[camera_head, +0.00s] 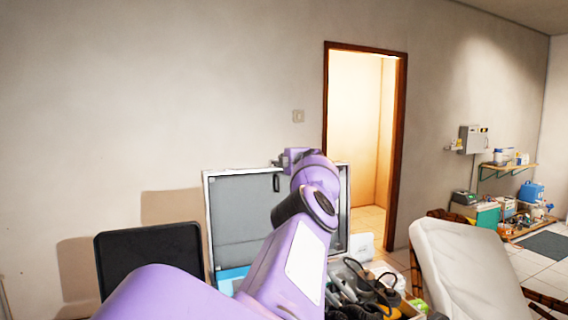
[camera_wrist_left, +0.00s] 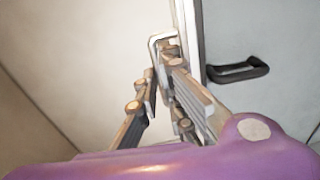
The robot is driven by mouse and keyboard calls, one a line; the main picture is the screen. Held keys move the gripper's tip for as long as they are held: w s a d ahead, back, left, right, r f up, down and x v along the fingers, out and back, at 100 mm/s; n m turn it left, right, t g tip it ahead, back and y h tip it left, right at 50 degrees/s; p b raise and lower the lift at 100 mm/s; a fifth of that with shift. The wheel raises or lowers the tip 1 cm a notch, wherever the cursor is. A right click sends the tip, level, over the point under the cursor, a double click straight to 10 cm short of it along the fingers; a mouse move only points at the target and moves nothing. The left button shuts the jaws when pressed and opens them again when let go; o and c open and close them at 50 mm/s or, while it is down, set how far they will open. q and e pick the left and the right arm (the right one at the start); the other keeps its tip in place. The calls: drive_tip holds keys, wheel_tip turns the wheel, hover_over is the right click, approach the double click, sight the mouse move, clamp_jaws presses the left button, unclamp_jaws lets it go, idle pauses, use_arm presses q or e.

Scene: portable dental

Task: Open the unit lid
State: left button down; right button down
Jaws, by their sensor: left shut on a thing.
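The unit lid (camera_head: 236,212) stands upright, a grey panel in a pale metal frame. A dark handle (camera_head: 276,183) sits on its face near the top and shows in the left wrist view (camera_wrist_left: 238,72). My left gripper (camera_head: 279,161) is at the lid's top edge, its fingers mostly hidden by my purple arm. In the left wrist view, my left gripper (camera_wrist_left: 162,76) is shut on a thin pale metal piece (camera_wrist_left: 163,38) beside the lid's frame (camera_wrist_left: 190,38). I cannot tell how that piece joins the lid. My right gripper is not in view.
A black panel, perhaps a chair back (camera_head: 150,260), stands left of the lid. Dark cables and tools (camera_head: 362,290) lie right of my arm. A pale chair (camera_head: 465,270) stands at the right. The wall is behind, with an open doorway (camera_head: 362,140).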

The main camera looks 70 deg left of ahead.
use_arm(q)
drive_tip(key=c, duration=2.3)
unclamp_jaws()
wheel_tip(320, 180, up, 2)
drive_tip(key=shift+s+a+r+y, duration=0.15)
drive_tip(key=shift+r+y, duration=0.1)
drive_tip(key=shift+y, duration=0.05)
drive_tip(key=o, duration=0.3)
drive_tip(key=shift+t, duration=0.3)
drive_tip(key=shift+o, duration=0.4)
drive_tip(key=shift+w+d, duration=0.2)
drive_tip(key=shift+w, duration=0.05)
drive_tip(key=shift+f, duration=0.15)
drive_tip(key=shift+w+f, duration=0.15)
drive_tip(key=shift+f, duration=0.05)
